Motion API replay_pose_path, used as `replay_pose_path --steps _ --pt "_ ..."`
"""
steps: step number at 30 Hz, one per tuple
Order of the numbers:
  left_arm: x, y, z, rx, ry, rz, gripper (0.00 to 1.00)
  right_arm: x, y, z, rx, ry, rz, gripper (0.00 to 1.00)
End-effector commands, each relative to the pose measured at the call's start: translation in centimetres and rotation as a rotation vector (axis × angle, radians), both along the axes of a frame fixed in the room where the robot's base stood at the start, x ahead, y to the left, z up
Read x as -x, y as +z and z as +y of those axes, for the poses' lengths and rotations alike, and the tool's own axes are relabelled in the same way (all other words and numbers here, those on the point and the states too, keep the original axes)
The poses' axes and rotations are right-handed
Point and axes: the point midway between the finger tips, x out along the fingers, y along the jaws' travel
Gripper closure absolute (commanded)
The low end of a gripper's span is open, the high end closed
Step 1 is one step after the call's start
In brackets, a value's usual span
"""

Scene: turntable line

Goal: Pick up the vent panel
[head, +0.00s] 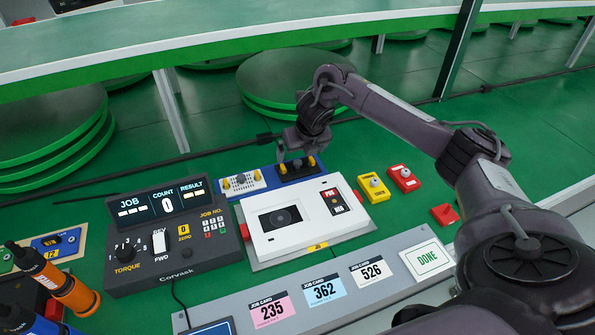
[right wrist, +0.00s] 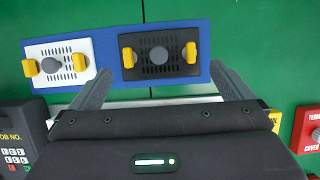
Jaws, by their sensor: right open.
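Two vented panels lie side by side on a blue tray (head: 268,183) behind the white unit. One is white (head: 240,182), one is black (head: 300,171); I cannot tell which one the task means. In the right wrist view the black panel (right wrist: 172,71) has slots, a grey knob in the middle and a yellow tab at each side. The white panel (right wrist: 62,72) there has the same layout. My right gripper (head: 297,157) is open and empty above the black panel, its fingers (right wrist: 158,72) spread to either side of it. My left gripper is not in view.
A white unit (head: 285,244) with a dark window stands in front of the tray. A job counter console (head: 180,248) is at left. Yellow (head: 374,187) and red (head: 404,178) blocks sit at right. Job cards lie on the grey front strip (head: 235,312). An orange-handled tool (head: 75,294) is at lower left.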

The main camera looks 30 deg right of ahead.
Motion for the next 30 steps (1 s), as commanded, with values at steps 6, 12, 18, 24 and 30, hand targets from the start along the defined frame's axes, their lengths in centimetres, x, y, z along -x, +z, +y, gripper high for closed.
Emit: replay_pose_path --steps 6,12,18,24,30 --pt "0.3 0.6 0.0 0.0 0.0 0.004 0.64 -0.9 -2.8 0.0 -0.001 -0.003 0.004 0.0" --pt "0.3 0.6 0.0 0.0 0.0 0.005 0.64 -1.9 -5.0 -0.3 0.0 -0.002 0.001 0.0" --pt "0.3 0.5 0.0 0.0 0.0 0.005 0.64 -2.0 -5.2 -0.3 0.001 -0.001 -0.001 0.0" --pt "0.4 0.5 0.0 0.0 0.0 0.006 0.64 -2.0 -5.2 -0.3 0.002 -0.002 -0.001 0.18" --pt "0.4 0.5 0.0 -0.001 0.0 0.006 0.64 -2.0 -5.2 -0.3 0.001 -0.001 -0.001 0.32"
